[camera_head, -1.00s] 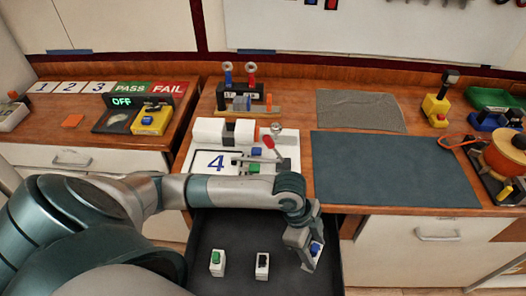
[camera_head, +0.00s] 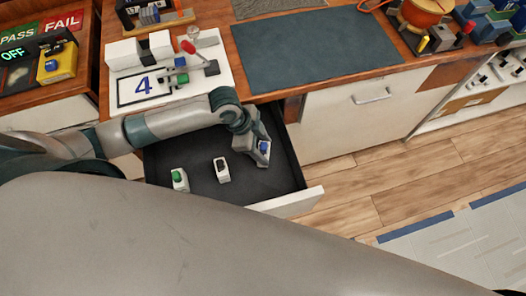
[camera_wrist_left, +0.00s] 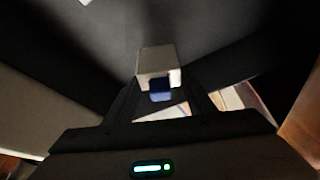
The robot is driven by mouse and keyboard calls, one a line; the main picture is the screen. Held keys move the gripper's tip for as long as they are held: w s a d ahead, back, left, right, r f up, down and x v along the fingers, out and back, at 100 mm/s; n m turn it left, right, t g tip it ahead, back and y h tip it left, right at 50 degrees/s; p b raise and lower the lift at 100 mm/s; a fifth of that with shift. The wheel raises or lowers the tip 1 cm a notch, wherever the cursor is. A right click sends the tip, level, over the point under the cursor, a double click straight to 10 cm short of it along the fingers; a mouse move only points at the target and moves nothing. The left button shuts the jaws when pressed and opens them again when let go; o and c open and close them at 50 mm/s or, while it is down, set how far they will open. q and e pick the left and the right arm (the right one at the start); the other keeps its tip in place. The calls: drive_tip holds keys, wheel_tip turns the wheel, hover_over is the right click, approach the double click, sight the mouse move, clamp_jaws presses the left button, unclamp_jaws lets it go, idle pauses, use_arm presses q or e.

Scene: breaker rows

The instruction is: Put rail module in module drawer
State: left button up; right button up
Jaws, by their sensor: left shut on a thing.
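The module drawer (camera_head: 205,199) stands open below the bench, with a dark floor. A white rail module with a blue top (camera_head: 264,147) is at the drawer's right side; in the left wrist view the module (camera_wrist_left: 156,62) sits between the fingers. My left gripper (camera_head: 261,155) is shut on it, reaching down over the drawer. Whether the module touches the drawer floor I cannot tell. A white module with a green top (camera_head: 180,180) and one with a black top (camera_head: 221,169) stand in the drawer, to the left of the held one. My right gripper is not in view.
A cabinet front (camera_head: 345,110) adjoins the drawer on the right. The wooden floor (camera_head: 400,175) right of the drawer is clear.

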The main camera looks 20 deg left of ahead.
use_arm(q)
drive_tip(key=shift+f+p, duration=0.4)
drive_tip(key=shift+f, duration=1.65)
drive_tip(key=shift+f, duration=0.2)
drive_tip(key=o, duration=1.1)
drive_tip(key=shift+r, duration=0.1)
